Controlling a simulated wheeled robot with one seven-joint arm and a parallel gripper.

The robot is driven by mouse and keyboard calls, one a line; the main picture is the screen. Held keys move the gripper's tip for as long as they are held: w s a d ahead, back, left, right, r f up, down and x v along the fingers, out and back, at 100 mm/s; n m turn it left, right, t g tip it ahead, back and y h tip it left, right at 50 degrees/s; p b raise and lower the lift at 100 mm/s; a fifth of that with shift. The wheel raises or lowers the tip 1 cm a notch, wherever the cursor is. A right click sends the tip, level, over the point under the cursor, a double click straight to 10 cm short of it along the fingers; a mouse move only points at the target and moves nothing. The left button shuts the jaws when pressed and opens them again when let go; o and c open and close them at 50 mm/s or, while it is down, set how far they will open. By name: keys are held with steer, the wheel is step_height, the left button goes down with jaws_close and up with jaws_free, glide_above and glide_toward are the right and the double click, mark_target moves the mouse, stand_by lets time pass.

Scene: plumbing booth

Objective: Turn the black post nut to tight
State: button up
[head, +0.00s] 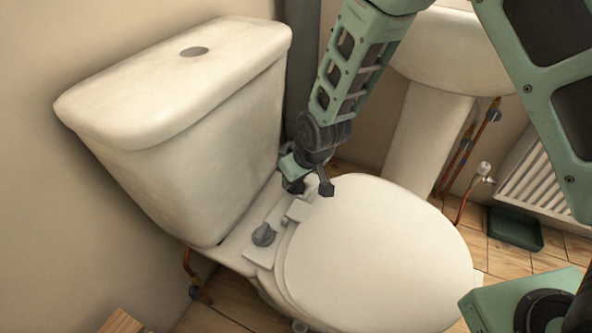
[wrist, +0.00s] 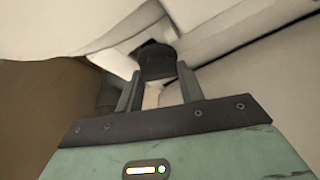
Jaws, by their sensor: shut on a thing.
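The black post nut (wrist: 157,60) shows in the wrist view as a dark, rounded piece between my fingertips, beside the white toilet parts. My gripper (wrist: 158,76) is shut on it, with one finger on each side. In the head view my gripper (head: 306,186) reaches down to the far end of the seat hinge, between the cistern and the lid. There the gripper and its fingers mostly hide the nut. How tight the nut is cannot be told.
A grey knob (head: 263,235) stands on the near hinge plate. The cistern (head: 180,110) rises close on the left, and the closed toilet lid (head: 375,255) lies on the right. A basin pedestal (head: 428,140), copper pipes (head: 466,150), a radiator (head: 540,175) and a dark green tray (head: 515,229) are beyond.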

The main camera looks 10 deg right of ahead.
steer(key=shift+r+m+h+p, duration=0.1)
steer(key=shift+m+h+p, duration=0.2)
steer(key=shift+m+p, duration=0.25)
steer(key=shift+m, duration=0.25)
steer(key=o, duration=1)
steer(key=p+v, duration=0.6)
steer(key=v, duration=1.1)
steer(key=shift+s+p, duration=0.15)
steer(key=shift+p, duration=0.15)
